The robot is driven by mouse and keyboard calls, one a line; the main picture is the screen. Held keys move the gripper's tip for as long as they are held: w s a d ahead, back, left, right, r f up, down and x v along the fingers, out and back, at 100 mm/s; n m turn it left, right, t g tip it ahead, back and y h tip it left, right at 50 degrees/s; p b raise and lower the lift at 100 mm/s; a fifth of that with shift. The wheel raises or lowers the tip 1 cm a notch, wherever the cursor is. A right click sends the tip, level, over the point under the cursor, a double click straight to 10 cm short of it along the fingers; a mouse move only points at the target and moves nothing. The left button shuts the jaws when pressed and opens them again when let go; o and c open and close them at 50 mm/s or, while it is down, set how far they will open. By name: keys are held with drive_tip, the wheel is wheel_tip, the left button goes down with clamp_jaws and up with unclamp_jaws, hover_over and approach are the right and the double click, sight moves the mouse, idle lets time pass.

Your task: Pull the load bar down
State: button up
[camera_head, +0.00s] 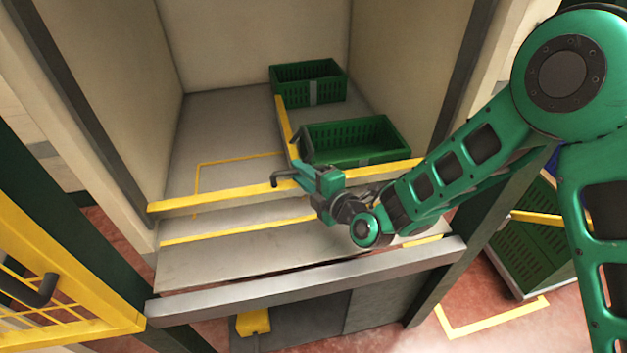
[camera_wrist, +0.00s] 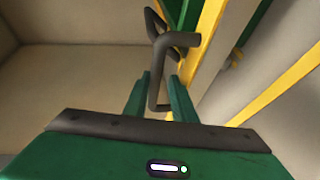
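The load bar (camera_head: 225,198) appears to be the yellow bar across the front of the open bay; it runs nearly level from the left post to the right. A dark bent handle (camera_head: 279,178) shows at its middle, and it also fills the upper middle of the wrist view (camera_wrist: 176,40). My gripper (camera_head: 303,174) is at this handle, reaching in from the right. In the wrist view my two green fingers (camera_wrist: 160,92) stand apart, with part of the handle between them. A gap shows beside the handle, so they look open around it. Fingertip contact cannot be made out.
Two green crates stand inside the bay, one at the back (camera_head: 308,70) and one nearer (camera_head: 352,130). A grey metal rail (camera_head: 310,284) crosses below. A yellow gate (camera_head: 75,300) stands at left, and another green crate (camera_head: 530,245) at right. The bay's left floor is clear.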

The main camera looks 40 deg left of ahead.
drive_tip(key=v, duration=0.6)
idle(0.5)
